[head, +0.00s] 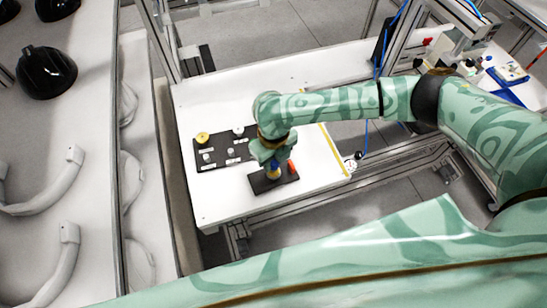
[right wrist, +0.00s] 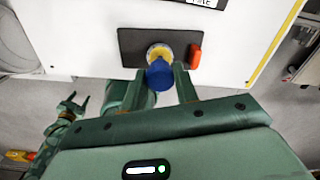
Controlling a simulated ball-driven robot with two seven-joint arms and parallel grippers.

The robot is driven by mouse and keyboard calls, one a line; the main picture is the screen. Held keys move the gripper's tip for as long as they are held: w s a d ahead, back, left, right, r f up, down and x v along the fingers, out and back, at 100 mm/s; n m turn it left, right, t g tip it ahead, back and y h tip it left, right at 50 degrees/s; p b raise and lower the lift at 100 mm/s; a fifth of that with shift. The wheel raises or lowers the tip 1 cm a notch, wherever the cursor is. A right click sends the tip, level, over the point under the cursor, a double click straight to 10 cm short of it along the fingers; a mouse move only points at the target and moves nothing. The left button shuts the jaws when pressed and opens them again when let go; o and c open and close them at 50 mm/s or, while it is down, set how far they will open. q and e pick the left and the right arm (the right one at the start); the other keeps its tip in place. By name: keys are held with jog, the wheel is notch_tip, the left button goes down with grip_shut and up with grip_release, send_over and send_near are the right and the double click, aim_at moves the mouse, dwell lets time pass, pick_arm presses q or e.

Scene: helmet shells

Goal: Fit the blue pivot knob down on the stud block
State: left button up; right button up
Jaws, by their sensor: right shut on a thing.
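My right gripper (head: 271,157) comes down from the right over a small dark base plate (head: 262,186) on the white bench. It is shut on the blue pivot knob (right wrist: 159,75), which sits between its two fingers. In the right wrist view, the knob overlaps the near edge of a round yellow and pale piece (right wrist: 157,52) on the dark plate. Whether the knob touches that piece cannot be told. An orange-red block (right wrist: 194,56) stands beside it. The stud is not clearly visible. My left gripper (right wrist: 73,104) shows at lower left in the wrist view, open and empty.
A dark labelled board (head: 218,150) lies behind and left of the plate, with a yellow round part (head: 203,137) and several pale parts. A yellow strip (head: 331,148) marks the bench to the right. Black helmet shells (head: 46,73) are at far left. The bench's front-left area is clear.

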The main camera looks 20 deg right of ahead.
aim_at(274, 161)
jog(key=shift+f+b, duration=0.75)
jog(key=shift+f, duration=0.55)
jog(key=o, duration=1)
jog(key=shift+r, duration=0.2)
notch_tip(274, 161, up, 16)
jog(key=p, duration=0.4)
